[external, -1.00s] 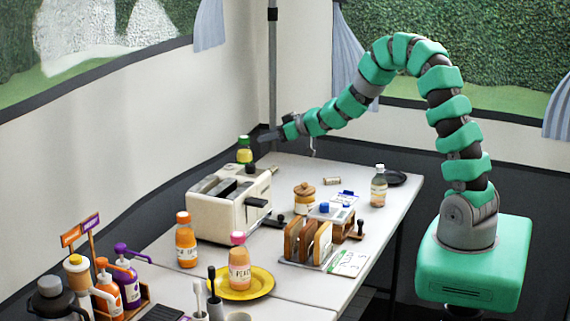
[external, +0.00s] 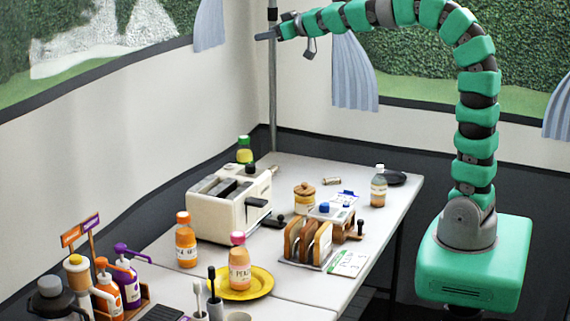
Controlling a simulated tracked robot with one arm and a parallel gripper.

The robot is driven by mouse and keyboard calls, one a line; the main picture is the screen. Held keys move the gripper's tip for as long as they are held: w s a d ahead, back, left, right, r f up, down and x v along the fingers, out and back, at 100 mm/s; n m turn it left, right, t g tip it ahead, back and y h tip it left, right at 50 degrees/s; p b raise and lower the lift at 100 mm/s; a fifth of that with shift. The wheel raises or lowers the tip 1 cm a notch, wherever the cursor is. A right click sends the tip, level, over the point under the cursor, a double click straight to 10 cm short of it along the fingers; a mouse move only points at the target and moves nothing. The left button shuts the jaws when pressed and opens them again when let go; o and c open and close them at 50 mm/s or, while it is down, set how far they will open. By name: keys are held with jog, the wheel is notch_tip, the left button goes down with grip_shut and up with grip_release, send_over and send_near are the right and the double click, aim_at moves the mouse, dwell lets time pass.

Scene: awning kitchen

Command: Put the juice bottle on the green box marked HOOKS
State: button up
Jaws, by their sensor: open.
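My gripper (external: 268,37) is high above the back of the table, beside the grey pole, and holds nothing that I can see. Several bottles stand upright, and I cannot tell for sure which is the juice bottle. An orange bottle with an orange cap (external: 186,243) stands in front of the toaster. A peach bottle with a pink cap (external: 239,265) stands on a yellow plate (external: 262,284). A green-capped bottle (external: 244,151) is partly hidden behind the toaster. A grey-capped bottle (external: 378,190) stands at the right. I cannot make out a green box marked HOOKS.
A cream toaster (external: 215,217) stands mid-table. Pump bottles (external: 125,280) crowd the front left. The back of the table is fairly clear.

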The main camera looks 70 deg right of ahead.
jog(key=s+a+r+y, duration=0.1)
jog(key=s+a+r, duration=0.5)
jog(key=s+r, duration=0.2)
jog(key=s+a+r+t+y, duration=0.1)
jog(key=s+a+r, duration=0.6)
jog(key=s+r, duration=0.2)
jog(key=shift+s+a+r+n+y, duration=0.15)
jog(key=shift+r+n+y, duration=0.2)
jog(key=shift+r, duration=0.45)
